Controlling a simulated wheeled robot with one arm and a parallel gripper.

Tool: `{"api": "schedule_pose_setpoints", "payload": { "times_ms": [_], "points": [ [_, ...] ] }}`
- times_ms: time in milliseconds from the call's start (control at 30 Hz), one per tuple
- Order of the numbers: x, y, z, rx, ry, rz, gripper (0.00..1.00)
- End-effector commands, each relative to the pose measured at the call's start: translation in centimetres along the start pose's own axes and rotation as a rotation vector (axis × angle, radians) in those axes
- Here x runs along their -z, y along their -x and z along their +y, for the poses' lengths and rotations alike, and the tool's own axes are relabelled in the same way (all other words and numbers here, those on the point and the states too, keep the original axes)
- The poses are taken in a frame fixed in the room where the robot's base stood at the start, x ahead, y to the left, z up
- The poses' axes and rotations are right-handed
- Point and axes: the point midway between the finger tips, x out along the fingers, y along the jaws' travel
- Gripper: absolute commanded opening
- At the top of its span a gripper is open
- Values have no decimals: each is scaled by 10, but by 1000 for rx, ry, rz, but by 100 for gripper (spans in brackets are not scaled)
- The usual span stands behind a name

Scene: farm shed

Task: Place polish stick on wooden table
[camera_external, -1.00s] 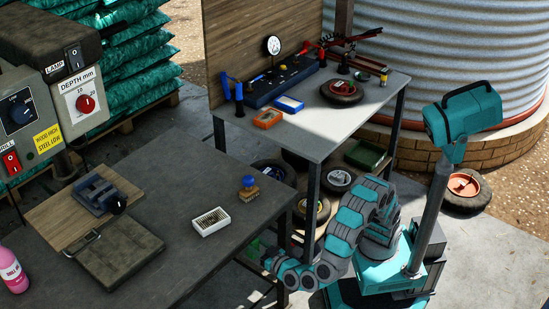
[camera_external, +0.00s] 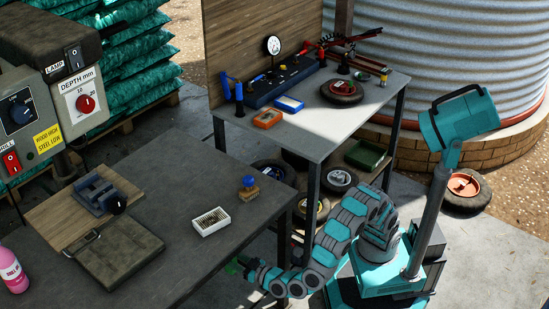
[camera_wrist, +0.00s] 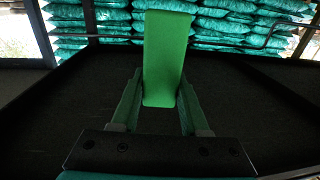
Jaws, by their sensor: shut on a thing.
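The polish stick is a green bar (camera_wrist: 165,60), upright in the wrist view, between the fingers of my gripper (camera_wrist: 157,108). My gripper is shut on it. In the external view my gripper (camera_external: 242,268) is low beside the right edge of the dark-topped table (camera_external: 185,262), with a small part of the green stick (camera_external: 232,268) showing at its tip. I cannot tell which table is the wooden one; a second, grey-topped table (camera_external: 330,125) stands behind.
The dark table holds a white tray (camera_external: 211,221), a blue-knobbed brush (camera_external: 249,188), a folded dark cloth (camera_external: 115,255), a vise (camera_external: 97,194) on a board and a pink bottle (camera_external: 13,272). Its front right top is clear.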

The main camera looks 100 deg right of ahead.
Motion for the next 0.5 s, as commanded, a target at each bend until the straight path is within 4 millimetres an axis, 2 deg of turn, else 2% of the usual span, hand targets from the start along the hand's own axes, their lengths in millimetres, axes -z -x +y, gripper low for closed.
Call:
{"api": "schedule_pose_setpoints", "payload": {
  "times_ms": [100,300,400,500],
  "points": [
    [25,39,-30,98,-9,0,0],
    [69,106,-67,243,-11,-1,0],
    [90,130,-71,283,-10,-4,0],
    [112,146,-65,295,-10,-4,0]
  ]
}}
